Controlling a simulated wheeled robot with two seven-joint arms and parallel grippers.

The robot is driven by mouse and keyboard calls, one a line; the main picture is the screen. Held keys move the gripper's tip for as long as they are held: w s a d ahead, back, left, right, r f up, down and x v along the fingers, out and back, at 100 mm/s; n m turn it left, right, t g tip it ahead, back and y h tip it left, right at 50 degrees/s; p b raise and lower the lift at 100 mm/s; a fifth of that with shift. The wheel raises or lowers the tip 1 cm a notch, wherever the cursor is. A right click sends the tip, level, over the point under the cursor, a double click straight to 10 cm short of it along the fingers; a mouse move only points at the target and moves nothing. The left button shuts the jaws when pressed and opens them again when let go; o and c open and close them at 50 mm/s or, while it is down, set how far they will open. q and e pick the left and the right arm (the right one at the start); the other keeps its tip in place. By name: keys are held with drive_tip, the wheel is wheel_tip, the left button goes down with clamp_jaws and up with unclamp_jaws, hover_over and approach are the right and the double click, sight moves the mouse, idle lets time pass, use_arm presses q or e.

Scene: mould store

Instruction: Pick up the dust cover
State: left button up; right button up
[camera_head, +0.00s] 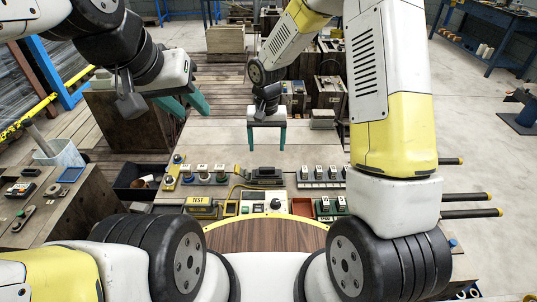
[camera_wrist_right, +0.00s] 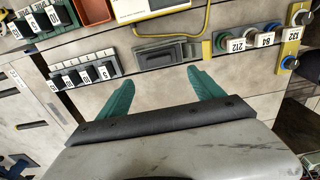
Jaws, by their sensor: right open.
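A low dark grey piece with a raised block (camera_head: 265,175), possibly the dust cover, lies on the pale table between the rows of numbered blocks. It also shows in the right wrist view (camera_wrist_right: 168,53), just beyond the fingertips. My right gripper (camera_head: 267,148) is open and empty, its teal fingers pointing down on the far side of this piece and apart from it. The fingers also show in the right wrist view (camera_wrist_right: 158,76). My left gripper (camera_head: 192,112) is at the upper left over the table's far left edge, its teal fingers spread and empty.
Labelled knobs (camera_head: 203,173) stand left of the dark piece and a block row (camera_head: 320,176) right of it. A white control box (camera_head: 262,202) with a yellow cable sits in front. A dark bin (camera_head: 137,182) stands at left. The table's far part (camera_head: 220,140) is clear.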

sight(267, 168)
drive_tip(key=shift+a+f, duration=0.2)
drive_tip(key=shift+f, duration=0.3)
drive_tip(key=shift+a+f, duration=0.15)
drive_tip(key=shift+f, duration=0.35)
drive_tip(key=f, duration=0.7)
drive_tip(key=shift+s+d+f, duration=0.2)
drive_tip(key=shift+d, duration=0.15)
drive_tip(key=c, duration=1.5)
